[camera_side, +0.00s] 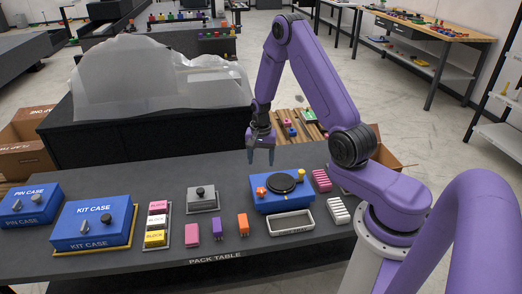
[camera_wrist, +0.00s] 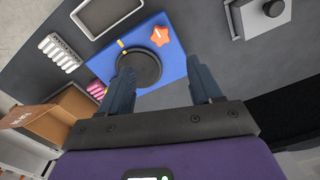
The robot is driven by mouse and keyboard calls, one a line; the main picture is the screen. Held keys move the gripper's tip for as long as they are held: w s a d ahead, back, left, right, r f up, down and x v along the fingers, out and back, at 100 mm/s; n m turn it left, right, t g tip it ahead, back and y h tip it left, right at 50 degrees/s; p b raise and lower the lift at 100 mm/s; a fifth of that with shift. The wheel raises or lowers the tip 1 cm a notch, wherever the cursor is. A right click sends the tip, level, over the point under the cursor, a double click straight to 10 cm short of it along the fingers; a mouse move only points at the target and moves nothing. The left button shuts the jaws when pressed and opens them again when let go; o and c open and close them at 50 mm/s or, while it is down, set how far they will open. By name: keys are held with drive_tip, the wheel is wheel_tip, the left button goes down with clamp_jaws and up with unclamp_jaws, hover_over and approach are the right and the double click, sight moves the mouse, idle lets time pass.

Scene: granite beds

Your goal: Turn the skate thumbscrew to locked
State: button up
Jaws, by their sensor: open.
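A blue base (camera_side: 283,203) with a black round disc (camera_side: 281,183) stands on the pack table. I cannot tell for certain which part is the skate thumbscrew. My gripper (camera_side: 261,158) is open and empty, pointing down above and behind the blue base. The wrist view shows its fingers (camera_wrist: 163,88) apart.
A grey plate with a black knob (camera_side: 202,204) is left of the base. A shallow tray (camera_side: 290,223) lies in front, with pink (camera_side: 321,180) and white (camera_side: 338,210) ribbed blocks to the right. Small coloured blocks and blue cases (camera_side: 92,228) stand further left.

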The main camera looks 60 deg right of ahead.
drive_tip(key=shift+r, duration=1.65)
drive_tip(key=s+a+r+n, duration=0.4)
drive_tip(key=a+r+n, duration=0.2)
drive_tip(key=a, duration=0.3)
drive_tip(key=s+a+r+n, duration=0.3)
drive_tip(key=a+r+n, duration=0.2)
drive_tip(key=a+n, duration=0.3)
drive_tip(key=s+a+r+n, duration=0.2)
drive_tip(key=s+n, duration=0.3)
drive_tip(key=s, duration=0.5)
drive_tip(key=s+a+r+n, duration=0.2)
drive_tip(key=s+r+n, duration=0.2)
drive_tip(key=s, duration=0.7)
drive_tip(key=shift+s+a+n, duration=0.15)
drive_tip(key=shift+n, duration=1.05)
drive_tip(key=shift+r, duration=0.1)
